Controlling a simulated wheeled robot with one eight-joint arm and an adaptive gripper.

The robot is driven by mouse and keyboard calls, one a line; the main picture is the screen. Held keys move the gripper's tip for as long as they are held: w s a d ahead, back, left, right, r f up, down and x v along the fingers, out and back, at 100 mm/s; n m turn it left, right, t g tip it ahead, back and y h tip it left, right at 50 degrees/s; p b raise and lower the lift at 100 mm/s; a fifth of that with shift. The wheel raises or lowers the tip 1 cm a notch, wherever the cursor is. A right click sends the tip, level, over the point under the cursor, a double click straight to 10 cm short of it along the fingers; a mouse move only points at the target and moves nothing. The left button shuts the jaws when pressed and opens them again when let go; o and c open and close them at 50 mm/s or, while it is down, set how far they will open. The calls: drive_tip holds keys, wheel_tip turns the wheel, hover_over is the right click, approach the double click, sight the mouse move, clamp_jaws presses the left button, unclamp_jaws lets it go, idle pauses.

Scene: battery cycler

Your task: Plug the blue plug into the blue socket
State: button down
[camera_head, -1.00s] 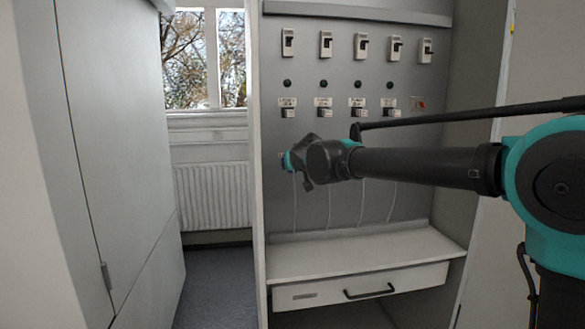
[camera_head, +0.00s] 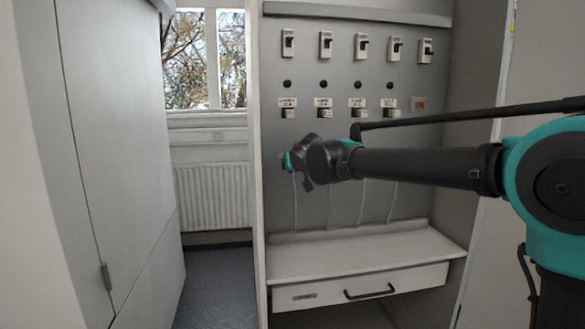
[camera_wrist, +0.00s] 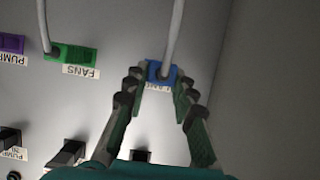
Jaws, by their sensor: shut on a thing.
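In the wrist view the blue plug (camera_wrist: 163,72) sits between the fingertips of my gripper (camera_wrist: 158,84), which is shut on it. A light grey cable runs from it towards the top of that picture. A white label, partly hidden by the plug and fingers, is just beside it. I cannot tell whether the plug is seated in the panel or clear of it. I cannot make out the blue socket.
A green plug (camera_wrist: 75,54) labelled FANS and a purple plug (camera_wrist: 12,43) are on the panel in the wrist view. Switches (camera_head: 361,46) line the panel's top. A shelf (camera_head: 350,250) with a drawer is below. A tall cabinet (camera_head: 115,150) stands left.

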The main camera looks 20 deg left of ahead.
drive_tip(key=shift+w+a, duration=0.45)
drive_tip(key=shift+w, duration=0.2)
drive_tip(key=shift+w+a, duration=0.4)
drive_tip(key=shift+w, duration=0.2)
idle(2.2)
drive_tip(key=c, duration=1.2)
unclamp_jaws()
drive_tip(key=shift+s+d, duration=0.1)
drive_tip(key=v, duration=1.1)
drive_tip(key=shift+s+d+r, duration=0.15)
drive_tip(key=shift+s+d, duration=0.1)
